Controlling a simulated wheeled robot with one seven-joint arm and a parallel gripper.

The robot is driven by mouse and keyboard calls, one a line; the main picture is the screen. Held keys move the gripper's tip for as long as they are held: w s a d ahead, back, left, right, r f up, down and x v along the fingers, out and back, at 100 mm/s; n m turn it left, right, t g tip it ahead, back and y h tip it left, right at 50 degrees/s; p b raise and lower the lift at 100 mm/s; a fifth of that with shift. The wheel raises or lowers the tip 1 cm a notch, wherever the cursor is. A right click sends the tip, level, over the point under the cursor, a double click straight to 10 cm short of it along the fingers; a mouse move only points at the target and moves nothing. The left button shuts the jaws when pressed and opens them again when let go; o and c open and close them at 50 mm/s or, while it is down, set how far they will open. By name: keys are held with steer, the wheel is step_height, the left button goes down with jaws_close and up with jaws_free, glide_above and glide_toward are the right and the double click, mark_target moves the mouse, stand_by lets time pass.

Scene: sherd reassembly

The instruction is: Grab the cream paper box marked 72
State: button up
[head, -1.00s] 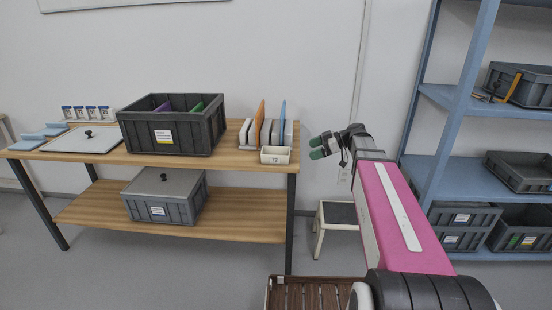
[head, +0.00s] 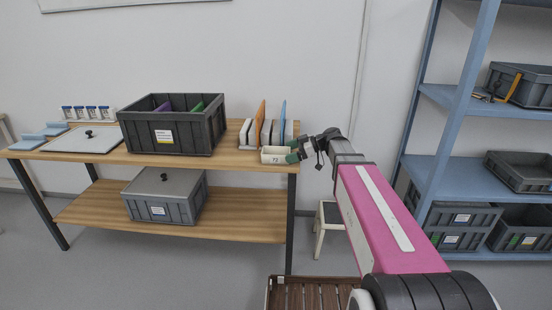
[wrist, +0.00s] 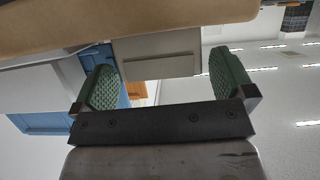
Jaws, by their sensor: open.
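The cream paper box marked 72 (head: 273,155) stands at the right front corner of the wooden table, its number facing the front. My gripper (head: 294,151) is at the box's right end, its green fingers close against or around that end; the head view does not tell which. In the wrist view the table shows at the top, and the box (wrist: 158,50) lies ahead between the two open green fingers (wrist: 163,66). Gaps show between the box and both fingers, and the box is not gripped.
The wooden table (head: 225,163) holds a rack of upright boards (head: 265,130) just behind the box and a large grey crate (head: 172,135) to its left. A blue shelf unit (head: 465,170) stands at right. A small step stool (head: 328,222) stands on the floor below my arm.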

steer(key=shift+a+f, duration=0.25)
steer(key=shift+a, duration=0.25)
steer(key=c, duration=0.8)
steer(key=shift+o, duration=0.2)
steer(key=shift+r, duration=0.15)
